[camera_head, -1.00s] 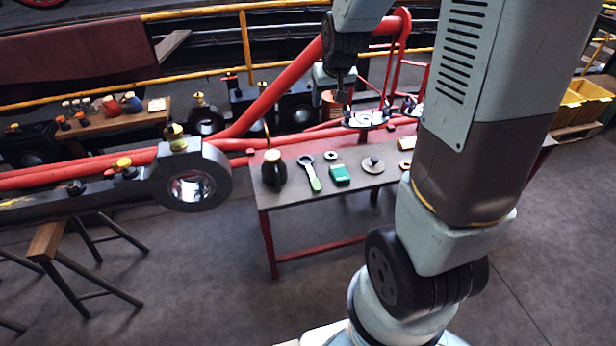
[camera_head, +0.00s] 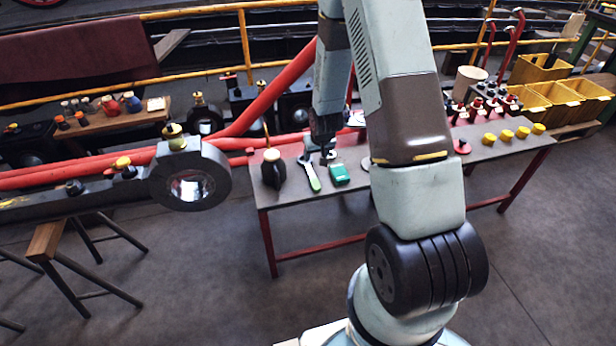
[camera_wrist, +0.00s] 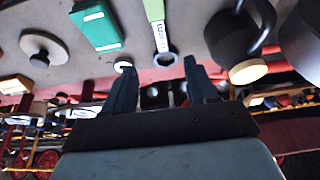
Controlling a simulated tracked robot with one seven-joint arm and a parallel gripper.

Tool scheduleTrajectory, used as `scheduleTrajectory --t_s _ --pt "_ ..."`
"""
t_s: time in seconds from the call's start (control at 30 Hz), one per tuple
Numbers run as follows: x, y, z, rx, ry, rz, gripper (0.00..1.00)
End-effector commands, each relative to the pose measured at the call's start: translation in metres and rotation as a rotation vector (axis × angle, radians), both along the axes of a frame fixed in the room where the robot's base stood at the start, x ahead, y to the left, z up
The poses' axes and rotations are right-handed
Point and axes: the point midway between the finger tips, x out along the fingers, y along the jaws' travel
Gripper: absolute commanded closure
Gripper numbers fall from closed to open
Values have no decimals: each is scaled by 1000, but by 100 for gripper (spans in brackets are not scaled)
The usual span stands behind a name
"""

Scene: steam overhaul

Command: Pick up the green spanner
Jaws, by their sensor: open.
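The green spanner (camera_head: 311,176) lies flat on the grey bench, its green handle toward the near edge and its dark ring end away from it. In the wrist view the spanner (camera_wrist: 157,22) shows at the top, with the ring end just beyond the gap between my fingers. My gripper (camera_head: 325,150) is above the bench, a little right of the ring end, and apart from the spanner. In the wrist view my gripper (camera_wrist: 160,85) has its two dark fingers spread with nothing between them.
A green box (camera_head: 339,174) lies close right of the spanner. A dark oil can (camera_head: 272,172) stands to its left. A small ring (camera_wrist: 122,65) and a round lidded disc (camera_wrist: 43,47) are near. Yellow caps (camera_head: 506,135) and yellow bins (camera_head: 553,98) are at the right.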

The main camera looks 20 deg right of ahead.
Motion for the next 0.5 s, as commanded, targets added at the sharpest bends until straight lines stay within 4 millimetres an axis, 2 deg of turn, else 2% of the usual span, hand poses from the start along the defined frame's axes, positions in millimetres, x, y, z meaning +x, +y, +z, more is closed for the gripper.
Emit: scheduleTrajectory --t_s 0.5 --pt "21 0 -59 -1 3 1 43"
